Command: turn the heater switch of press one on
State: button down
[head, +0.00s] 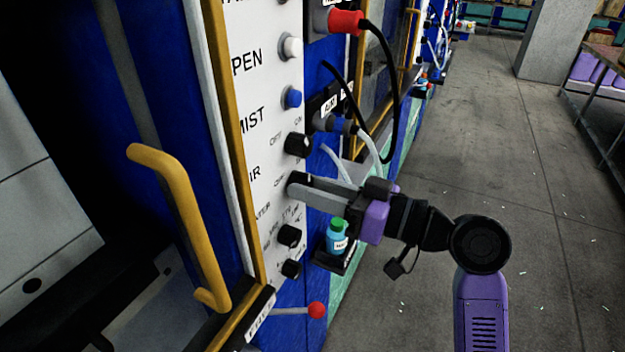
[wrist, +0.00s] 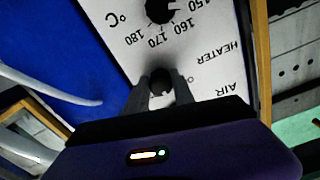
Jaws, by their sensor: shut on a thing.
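The white control panel (head: 268,130) of the press stands left of my arm, with rows of buttons and knobs. My gripper (head: 300,189) reaches it from the right and is shut on the dark knob in the row marked HEATER, the heater switch. In the wrist view the panel is upside down. There the switch (wrist: 160,80) sits between the two fingertips (wrist: 161,92). The fingers hide part of its markings, and I cannot tell which way it points. The temperature dial (wrist: 160,8) is beyond it. The plate naming the press is not readable.
The AIR knob (head: 298,144) is just above my gripper, and two black knobs (head: 290,236) are below. A yellow handle (head: 180,210) stands out at left. A teal bottle (head: 338,238), a red-ended lever (head: 316,310) and black cables (head: 396,95) are close.

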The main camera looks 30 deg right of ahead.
jog(key=shift+r+m+p, duration=0.15)
jog(key=shift+m+p, duration=1.75)
jog(key=shift+m, duration=1.2)
jog(key=c, duration=1.1)
grip_release()
jog(key=shift+o, duration=0.2)
jog(key=shift+s, duration=0.1)
jog(key=b+v, duration=0.1)
jog(key=v, duration=0.6)
jog(key=shift+s+b, duration=0.25)
jog(key=shift+b, duration=0.15)
